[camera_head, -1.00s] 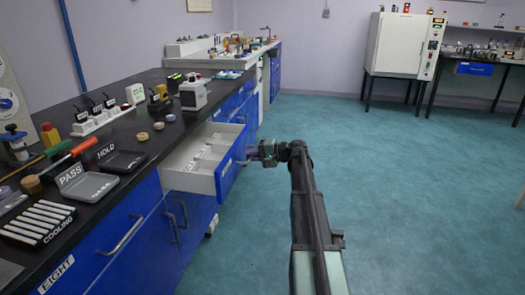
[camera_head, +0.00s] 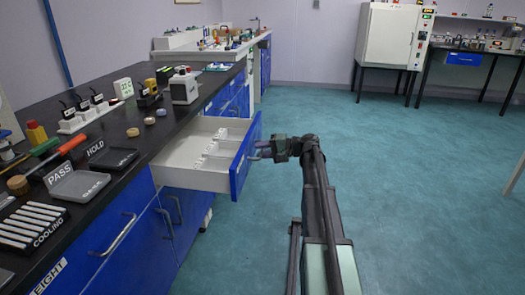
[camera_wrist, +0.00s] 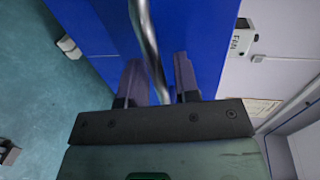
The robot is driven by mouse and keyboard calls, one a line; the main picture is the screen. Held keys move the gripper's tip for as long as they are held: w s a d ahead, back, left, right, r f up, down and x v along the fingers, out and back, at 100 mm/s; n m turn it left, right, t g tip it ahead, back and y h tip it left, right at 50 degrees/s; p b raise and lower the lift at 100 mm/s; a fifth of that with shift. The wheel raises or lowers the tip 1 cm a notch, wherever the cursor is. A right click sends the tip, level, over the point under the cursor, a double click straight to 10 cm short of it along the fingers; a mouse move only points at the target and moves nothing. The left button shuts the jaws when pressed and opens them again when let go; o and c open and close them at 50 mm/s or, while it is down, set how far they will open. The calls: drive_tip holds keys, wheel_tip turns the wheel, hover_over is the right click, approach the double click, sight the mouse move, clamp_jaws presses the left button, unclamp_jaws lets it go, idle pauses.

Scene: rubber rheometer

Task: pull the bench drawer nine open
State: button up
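A blue-fronted drawer (camera_head: 243,158) with a white inside stands pulled out from the left bench in the head view. White dividers (camera_head: 217,148) lie inside it. Its number is not readable there. My gripper (camera_head: 262,150) is at the outer face of the drawer front. In the wrist view, a metal bar handle (camera_wrist: 146,35) runs across the blue front and passes between my two fingers (camera_wrist: 160,85).
The black benchtop (camera_head: 128,190) holds trays marked PASS and HOLD, a COOLING rack (camera_head: 30,222) and several small instruments. A cabinet marked EIGHT (camera_head: 50,276) is nearer. The green floor (camera_head: 400,190) right of my arm is clear. A white oven (camera_head: 390,35) stands at the back.

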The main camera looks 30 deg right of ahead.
drive_tip(key=shift+o, duration=0.4)
drive_tip(key=shift+s+d, duration=0.1)
drive_tip(key=p+v, duration=0.2)
drive_tip(key=v, duration=0.8)
drive_tip(key=shift+s+d, duration=0.2)
